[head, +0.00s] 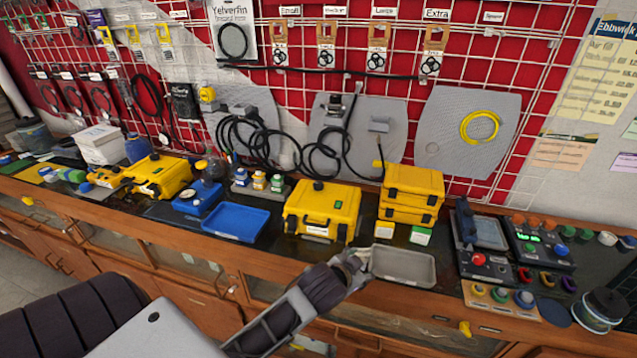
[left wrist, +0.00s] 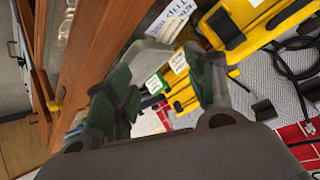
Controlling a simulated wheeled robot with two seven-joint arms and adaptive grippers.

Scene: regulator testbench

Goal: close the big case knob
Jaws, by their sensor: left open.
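The big yellow case (head: 322,211) stands closed on the bench at the middle of the head view. A black round knob (head: 318,186) sits on its top; I cannot tell its turn position. My left gripper (head: 357,263) is in front and to the right of the big case, by the grey tray, apart from the knob. In the left wrist view its fingers (left wrist: 157,68) are spread and empty. My right gripper is not in view.
A grey tray (head: 403,266) lies at the bench's front edge beside the gripper.

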